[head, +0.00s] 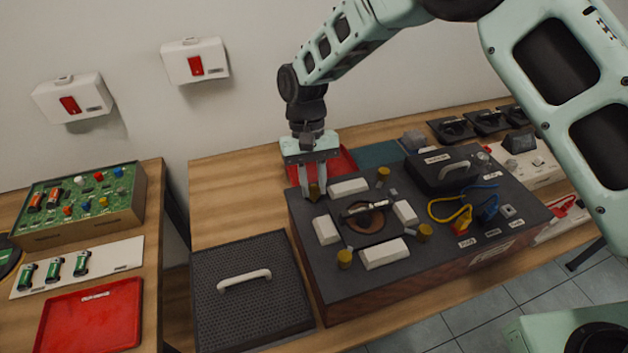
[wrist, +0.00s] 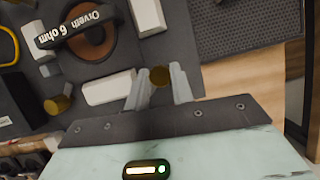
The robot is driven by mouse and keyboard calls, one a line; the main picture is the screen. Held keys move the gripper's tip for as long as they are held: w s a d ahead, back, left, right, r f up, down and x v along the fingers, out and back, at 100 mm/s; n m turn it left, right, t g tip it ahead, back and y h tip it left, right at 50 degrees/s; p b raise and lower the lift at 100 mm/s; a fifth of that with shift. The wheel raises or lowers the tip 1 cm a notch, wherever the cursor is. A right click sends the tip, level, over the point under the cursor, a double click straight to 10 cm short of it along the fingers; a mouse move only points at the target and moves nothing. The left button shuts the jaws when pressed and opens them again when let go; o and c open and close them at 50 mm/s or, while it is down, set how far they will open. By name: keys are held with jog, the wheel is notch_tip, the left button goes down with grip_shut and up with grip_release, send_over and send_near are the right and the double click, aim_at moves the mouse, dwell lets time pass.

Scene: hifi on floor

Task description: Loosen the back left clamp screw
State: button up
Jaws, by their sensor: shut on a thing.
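The back left clamp screw (head: 314,192) is a small brass knob at the back left corner of the dark grey device box. My gripper (head: 315,188) points down over it, with its fingers on either side of the knob, shut on it. In the wrist view the brass screw (wrist: 159,75) shows between the fingertips of my gripper (wrist: 160,78). Other brass screws stand at the back right (head: 383,174), front left (head: 344,259) and front right (head: 425,232). A round brown part (head: 366,217) with a black bar labelled in ohms lies between white blocks (head: 326,230).
A black perforated panel with a white handle (head: 245,275) lies left of the device box. Yellow and blue cables (head: 487,212) rise at its right. A red tray (head: 333,165) is behind it. Another table at the left holds a green circuit board (head: 80,200) and a red tray (head: 90,318).

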jog(key=shift+a+n+t+h, duration=0.15)
jog(key=shift+n+h, duration=0.25)
jog(key=shift+n, duration=0.75)
jog(key=shift+d+n+t+h, duration=0.1)
jog(key=shift+n+t+h, duration=0.25)
jog(key=shift+n, duration=0.8)
jog(key=o, duration=1)
jog(key=b+v, duration=0.2)
jog(key=v, duration=1.5)
jog(key=shift+w+a+r+b, duration=0.1)
jog(key=shift+w+a+b, duration=0.15)
jog(key=shift+b, duration=0.1)
jog(key=shift+s+r, duration=0.1)
